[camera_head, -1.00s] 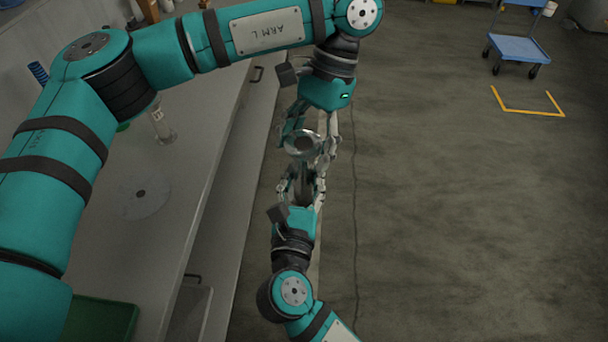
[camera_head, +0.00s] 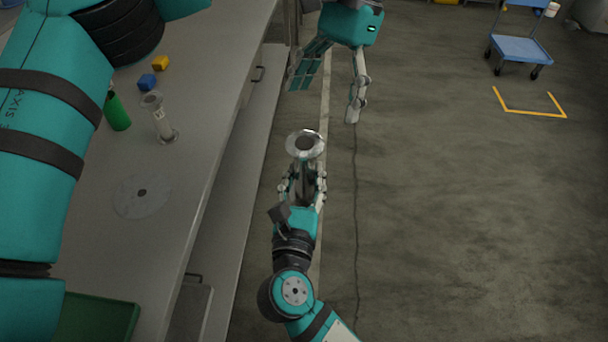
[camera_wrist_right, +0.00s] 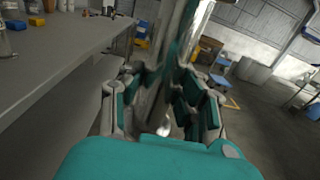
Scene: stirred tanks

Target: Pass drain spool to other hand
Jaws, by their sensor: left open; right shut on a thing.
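The drain spool (camera_head: 306,143) is a metal piece with a round flange and a dark centre. My right gripper (camera_head: 304,184) is shut on it, below the flange, and holds it in the air over the floor beside the bench. In the right wrist view the spool (camera_wrist_right: 165,95) stands between the fingers of my right gripper (camera_wrist_right: 168,100), and much of it is hidden by them. My left gripper (camera_head: 333,95) is open and empty, above the spool in the head view and apart from it.
The bench (camera_head: 190,200) on the left carries another flanged spool (camera_head: 160,118), a green bottle (camera_head: 117,112), a flat disc (camera_head: 142,196), small blue and yellow blocks, and a green tray (camera_head: 95,320). A blue cart (camera_head: 520,48) stands far right. The floor right of my grippers is clear.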

